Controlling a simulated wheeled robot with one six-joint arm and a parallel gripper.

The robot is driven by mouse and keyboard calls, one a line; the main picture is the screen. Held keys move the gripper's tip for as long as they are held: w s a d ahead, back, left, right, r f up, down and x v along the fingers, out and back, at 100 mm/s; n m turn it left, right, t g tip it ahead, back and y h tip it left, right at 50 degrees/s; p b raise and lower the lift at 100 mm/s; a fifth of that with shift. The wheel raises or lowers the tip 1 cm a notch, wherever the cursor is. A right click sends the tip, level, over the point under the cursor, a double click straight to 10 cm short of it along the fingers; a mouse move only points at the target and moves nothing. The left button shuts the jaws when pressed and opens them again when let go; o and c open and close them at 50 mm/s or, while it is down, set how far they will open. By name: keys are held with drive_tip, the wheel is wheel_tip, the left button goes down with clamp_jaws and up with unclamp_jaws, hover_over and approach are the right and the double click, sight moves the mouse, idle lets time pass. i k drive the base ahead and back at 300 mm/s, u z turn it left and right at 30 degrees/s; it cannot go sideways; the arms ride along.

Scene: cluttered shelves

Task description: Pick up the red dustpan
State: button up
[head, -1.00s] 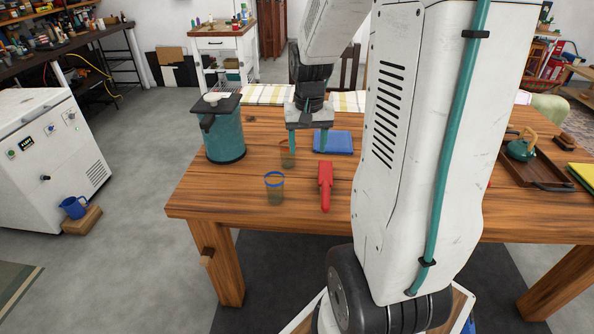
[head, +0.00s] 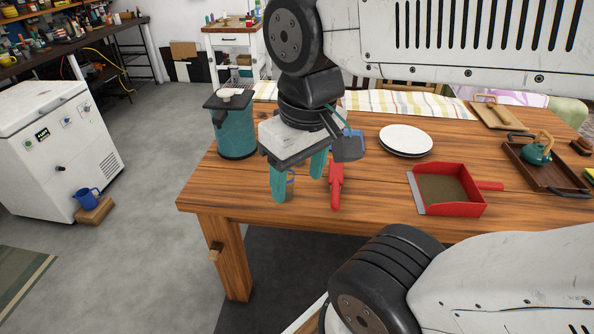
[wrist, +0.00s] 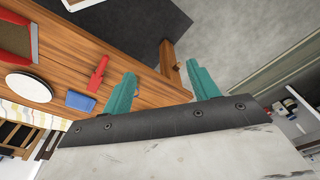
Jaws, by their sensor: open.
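The red dustpan (head: 450,208) lies on the right part of the wooden table, its grey-brown pan open upward and its red handle pointing right. In the wrist view the dustpan (wrist: 33,42) is at the upper left, cut by the frame edge. My gripper (head: 298,182) is over the table's left front part, well left of the dustpan, with its teal fingers apart. In the wrist view my gripper (wrist: 160,74) has nothing held between its fingers.
A red hand tool (head: 336,188) lies just right of my gripper. A stack of plates (head: 406,139) sits behind the dustpan. A teal canister (head: 236,130) stands at the table's left, and a wooden tray with a teapot (head: 537,152) at the right. Bare tabletop lies between hand tool and dustpan.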

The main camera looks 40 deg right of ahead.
sight(447, 188)
drive_tip(key=z, duration=3.05)
drive_tip(key=i, duration=0.3)
drive_tip(key=u, duration=0.25)
